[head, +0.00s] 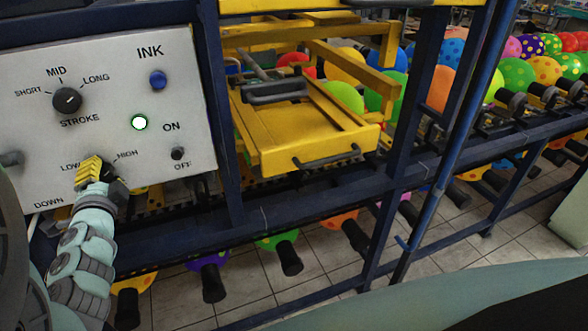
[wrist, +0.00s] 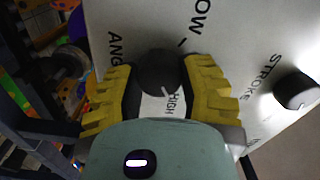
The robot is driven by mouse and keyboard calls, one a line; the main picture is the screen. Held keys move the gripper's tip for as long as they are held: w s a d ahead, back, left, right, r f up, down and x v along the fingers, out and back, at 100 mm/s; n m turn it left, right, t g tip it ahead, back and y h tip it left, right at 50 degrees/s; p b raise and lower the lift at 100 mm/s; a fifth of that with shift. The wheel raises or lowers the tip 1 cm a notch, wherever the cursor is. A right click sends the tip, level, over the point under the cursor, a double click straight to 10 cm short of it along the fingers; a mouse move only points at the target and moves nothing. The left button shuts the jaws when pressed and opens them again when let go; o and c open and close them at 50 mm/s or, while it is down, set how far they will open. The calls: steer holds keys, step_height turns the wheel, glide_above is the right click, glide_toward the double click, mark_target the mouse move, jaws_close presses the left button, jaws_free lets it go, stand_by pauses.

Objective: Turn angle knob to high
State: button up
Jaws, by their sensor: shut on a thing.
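The angle knob (wrist: 157,74) is a round dark knob on the white control panel (head: 25,60). In the wrist view it sits between the two yellow fingers of my gripper (wrist: 160,68), which are shut on it. Its pale pointer mark lies on the side facing the HIGH label (wrist: 173,106), away from the LOW label (wrist: 202,14). In the head view my gripper (head: 92,172) is at the panel's lower part, between the LOW and HIGH labels, and hides most of the knob.
The stroke knob (head: 67,100) is above the gripper, and the on/off switch (head: 178,153) is to its right. A yellow printing frame (head: 310,130) stands to the right.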

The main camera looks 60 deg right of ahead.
steer(key=shift+d, duration=0.1)
steer(key=o, duration=1.2)
steer(key=shift+s+a+f, duration=0.1)
steer(key=shift+s+a, duration=0.3)
steer(key=shift+v, duration=5.5)
steer(key=shift+o, duration=0.2)
